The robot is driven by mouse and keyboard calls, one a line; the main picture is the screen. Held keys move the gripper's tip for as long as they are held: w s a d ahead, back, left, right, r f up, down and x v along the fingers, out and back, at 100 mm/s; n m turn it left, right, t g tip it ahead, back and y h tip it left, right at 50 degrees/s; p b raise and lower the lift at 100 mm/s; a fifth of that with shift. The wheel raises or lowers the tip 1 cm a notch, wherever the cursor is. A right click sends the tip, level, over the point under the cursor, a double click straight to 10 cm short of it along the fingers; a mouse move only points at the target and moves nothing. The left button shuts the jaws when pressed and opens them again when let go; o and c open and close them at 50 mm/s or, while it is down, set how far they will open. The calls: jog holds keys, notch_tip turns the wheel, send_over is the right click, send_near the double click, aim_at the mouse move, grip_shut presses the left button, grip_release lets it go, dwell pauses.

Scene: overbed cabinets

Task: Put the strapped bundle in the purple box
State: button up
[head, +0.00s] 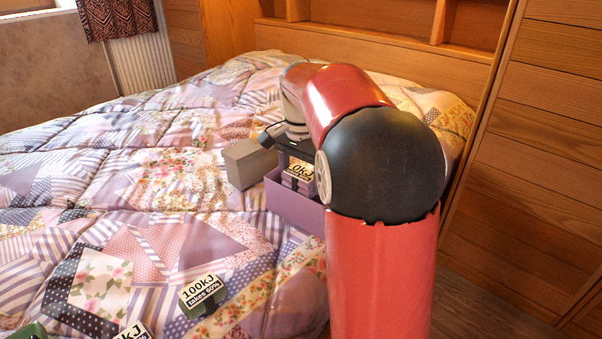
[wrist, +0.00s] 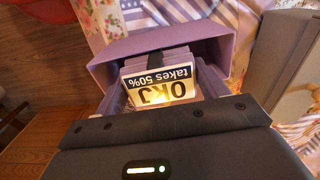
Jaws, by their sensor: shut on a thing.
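The strapped bundle (head: 298,181) is a pale purple stack with a dark strap and a white-and-black label. It also shows in the wrist view (wrist: 190,62), with the label partly readable. My gripper (head: 294,160) is shut on it, pointing down. The purple box (head: 296,210) is open-topped and sits on the bed. In the wrist view the box's walls (wrist: 165,42) stand around the bundle, which is at the box's mouth. In the head view its upper part shows above the front rim. I cannot tell whether it touches the box's floor.
A grey-beige box (head: 248,163) stands just left of the purple box. Labelled green things (head: 203,296) lie on the quilt at the front. The quilted bed (head: 150,190) is mostly clear to the left. Wooden cabinets (head: 535,150) stand close on the right.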

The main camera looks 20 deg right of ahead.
jog(key=o, duration=1.1)
notch_tip(320, 180, up, 8)
jog(key=shift+f+p, duration=0.1)
jog(key=shift+p, duration=0.95)
